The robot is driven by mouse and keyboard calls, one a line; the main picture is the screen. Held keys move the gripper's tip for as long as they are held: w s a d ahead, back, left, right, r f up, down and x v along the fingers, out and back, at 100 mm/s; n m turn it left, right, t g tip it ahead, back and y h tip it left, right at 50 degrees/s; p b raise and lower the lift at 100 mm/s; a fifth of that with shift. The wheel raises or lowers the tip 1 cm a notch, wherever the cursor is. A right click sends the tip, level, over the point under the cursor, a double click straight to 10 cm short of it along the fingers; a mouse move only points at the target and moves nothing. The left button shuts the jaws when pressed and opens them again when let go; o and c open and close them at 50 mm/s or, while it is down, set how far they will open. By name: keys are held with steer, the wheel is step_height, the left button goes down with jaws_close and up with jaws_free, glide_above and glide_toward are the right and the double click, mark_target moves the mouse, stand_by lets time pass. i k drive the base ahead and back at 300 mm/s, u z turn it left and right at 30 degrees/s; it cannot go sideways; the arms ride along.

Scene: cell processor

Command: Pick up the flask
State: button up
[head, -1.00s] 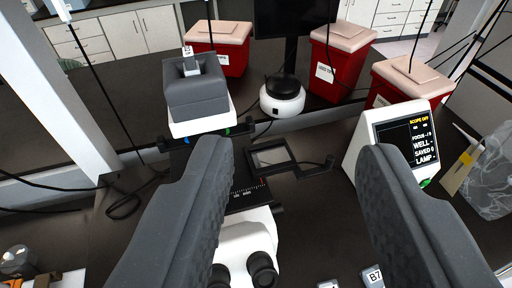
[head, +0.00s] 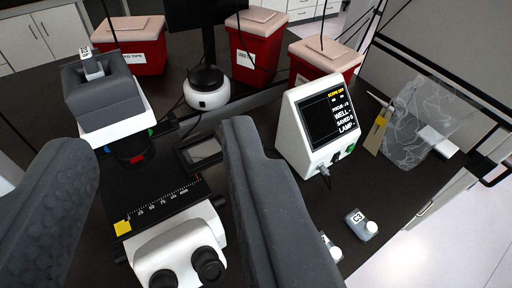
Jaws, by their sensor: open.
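A small flask (head: 360,224) with a white cap and a label reading C3 lies on the dark bench at the lower right in the head view. A second flask (head: 331,248) lies just left of it, partly hidden behind my right finger. My gripper (head: 150,142) is open, with its two dark ridged fingers wide apart and nothing between them in its grasp. The fingers reach over the microscope side, and both flasks are to the right of the right finger.
A white microscope (head: 178,250) with a black stage stands between the fingers in the picture. A scope display (head: 318,125) stands behind the flasks. Red bins (head: 257,52) line the back. A clear bag (head: 415,130) lies at right. The bench ends at the right.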

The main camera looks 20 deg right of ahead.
mark_target(365, 229)
steer(key=z, duration=1.1)
